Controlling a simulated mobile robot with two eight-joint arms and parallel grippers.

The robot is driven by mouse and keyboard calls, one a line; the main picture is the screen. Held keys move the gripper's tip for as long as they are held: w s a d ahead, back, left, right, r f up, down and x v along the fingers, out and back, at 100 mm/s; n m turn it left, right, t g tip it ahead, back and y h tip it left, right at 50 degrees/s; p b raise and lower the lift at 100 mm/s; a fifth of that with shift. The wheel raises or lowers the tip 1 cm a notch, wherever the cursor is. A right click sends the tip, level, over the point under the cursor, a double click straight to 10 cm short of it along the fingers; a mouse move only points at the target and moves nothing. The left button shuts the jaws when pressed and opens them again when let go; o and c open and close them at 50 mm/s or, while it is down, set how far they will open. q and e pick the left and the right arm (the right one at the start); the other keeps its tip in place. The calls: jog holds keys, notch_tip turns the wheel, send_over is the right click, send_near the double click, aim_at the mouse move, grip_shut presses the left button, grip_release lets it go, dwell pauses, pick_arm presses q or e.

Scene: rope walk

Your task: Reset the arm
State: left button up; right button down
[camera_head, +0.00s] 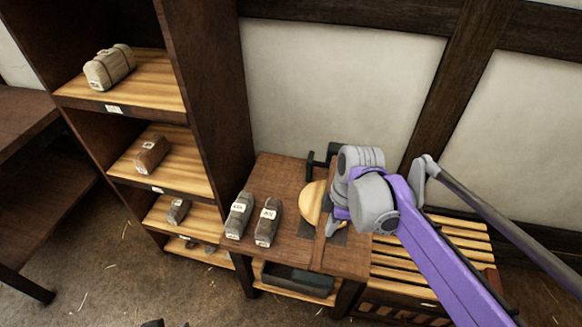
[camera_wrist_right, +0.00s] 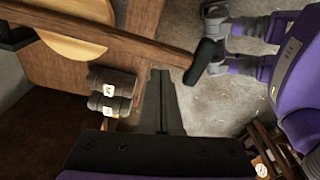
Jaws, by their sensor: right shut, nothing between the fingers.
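My right arm (camera_head: 430,250), purple and grey, reaches in from the lower right in the head view. Its right gripper (camera_head: 331,228) hangs over the small wooden table (camera_head: 290,180), near a round pale wooden disc (camera_head: 313,203). In the right wrist view the two dark fingers of the gripper (camera_wrist_right: 162,105) lie together, with nothing between them. The arm hides part of the disc and the table's right side.
Two labelled dark bundles (camera_head: 253,218) lie on the table. A shelf unit (camera_head: 195,100) stands left, a slatted bench (camera_head: 455,250) right, and a wall behind.

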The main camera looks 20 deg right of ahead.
jog(key=s+a+r+m+t+p, duration=0.2)
jog(key=s+m+p, duration=0.2)
jog(key=m, duration=0.3)
jog(key=s+a+r+m+t+h+p, duration=0.1)
jog(key=s+a+r+m+t+p, duration=0.1)
jog(key=s+m+p, duration=0.2)
jog(key=s+m, duration=0.1)
jog(key=m, duration=0.2)
jog(key=shift+s+r+t+p, duration=0.15)
jog(key=shift+r+t+p, duration=0.15)
jog(key=shift+t, duration=0.1)
jog(key=shift+f, duration=0.1)
dwell(0.4)
